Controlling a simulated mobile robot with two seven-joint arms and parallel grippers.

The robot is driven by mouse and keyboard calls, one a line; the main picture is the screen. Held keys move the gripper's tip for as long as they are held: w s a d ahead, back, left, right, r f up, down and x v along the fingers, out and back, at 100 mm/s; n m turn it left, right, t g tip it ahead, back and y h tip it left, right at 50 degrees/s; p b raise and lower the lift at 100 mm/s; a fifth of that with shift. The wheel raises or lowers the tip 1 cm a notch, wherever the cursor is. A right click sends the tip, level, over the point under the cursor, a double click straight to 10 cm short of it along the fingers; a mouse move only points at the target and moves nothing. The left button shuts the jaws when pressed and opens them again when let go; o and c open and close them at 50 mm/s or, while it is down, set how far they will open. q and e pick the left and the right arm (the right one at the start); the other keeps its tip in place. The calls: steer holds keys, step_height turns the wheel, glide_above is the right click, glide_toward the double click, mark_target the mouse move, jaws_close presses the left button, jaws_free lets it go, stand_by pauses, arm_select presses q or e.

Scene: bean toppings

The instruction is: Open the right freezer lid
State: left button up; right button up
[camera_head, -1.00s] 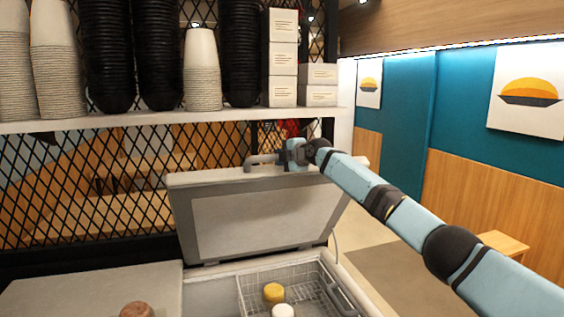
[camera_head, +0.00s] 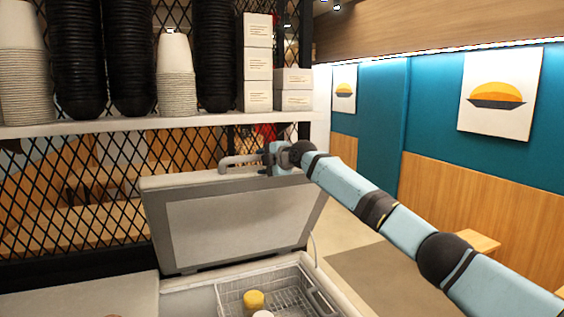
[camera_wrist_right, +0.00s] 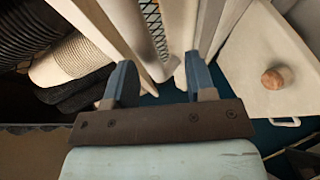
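The right freezer lid (camera_head: 236,225) stands raised and tilted back at the rear of the freezer, in the head view. Its grey handle (camera_head: 232,161) sticks up at the lid's top edge. My right gripper (camera_head: 268,158) is at that handle. In the right wrist view its two blue fingers (camera_wrist_right: 160,82) are spread apart, with a pale bar between them, nearer the right finger. I cannot tell whether they touch it. The open compartment shows a wire basket (camera_head: 285,288) with a yellow-topped item (camera_head: 253,299) inside. My left gripper is not in view.
A white shelf (camera_head: 150,127) with stacked cups, black bowls and boxes hangs above the lid, before a black mesh screen (camera_head: 60,185). The closed left lid (camera_head: 80,300) lies flat beside the opening. Open floor lies to the right.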

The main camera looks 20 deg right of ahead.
steer(key=b+v, duration=0.2)
steer(key=v, duration=0.8)
steer(key=shift+s, duration=0.25)
steer(key=shift+d+r, duration=0.1)
